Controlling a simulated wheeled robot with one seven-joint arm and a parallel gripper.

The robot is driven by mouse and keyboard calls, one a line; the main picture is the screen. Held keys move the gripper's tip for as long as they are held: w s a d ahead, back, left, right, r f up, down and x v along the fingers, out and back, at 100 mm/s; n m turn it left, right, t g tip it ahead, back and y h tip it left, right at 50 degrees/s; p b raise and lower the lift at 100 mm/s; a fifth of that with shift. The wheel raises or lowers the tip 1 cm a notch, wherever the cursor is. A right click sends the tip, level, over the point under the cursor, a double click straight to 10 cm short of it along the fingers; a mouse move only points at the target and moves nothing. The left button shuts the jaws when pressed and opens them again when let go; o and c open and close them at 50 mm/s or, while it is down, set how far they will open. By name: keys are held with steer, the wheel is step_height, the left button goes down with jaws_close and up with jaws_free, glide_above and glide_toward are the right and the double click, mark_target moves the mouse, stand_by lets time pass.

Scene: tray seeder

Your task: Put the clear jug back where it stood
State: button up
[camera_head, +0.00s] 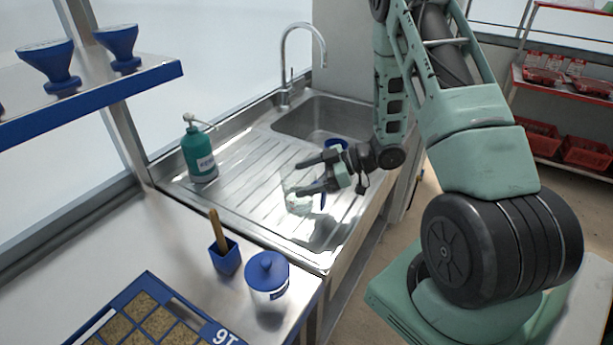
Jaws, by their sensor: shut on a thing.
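The clear jug (301,204) is see-through and hard to make out at my gripper, over the ribbed drainboard. A small blue part shows beside it, under the fingers. My gripper (297,180) points left with its two dark fingers apart, shut on the jug. The fingers and wrist hide part of the jug. I cannot tell whether its base touches the steel sink unit (235,205).
A green pump bottle (199,155) stands left on the drainboard. A blue item (336,144) shows behind my wrist by the basin, under the tap (285,75). A blue pot (226,258), a blue-lidded jar (268,290) and a seed tray (200,322) occupy the near counter.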

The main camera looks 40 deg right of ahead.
steer(key=shift+f, duration=0.2)
steer(key=o, duration=1.2)
steer(key=shift+o, duration=0.2)
steer(key=shift+r, duration=0.1)
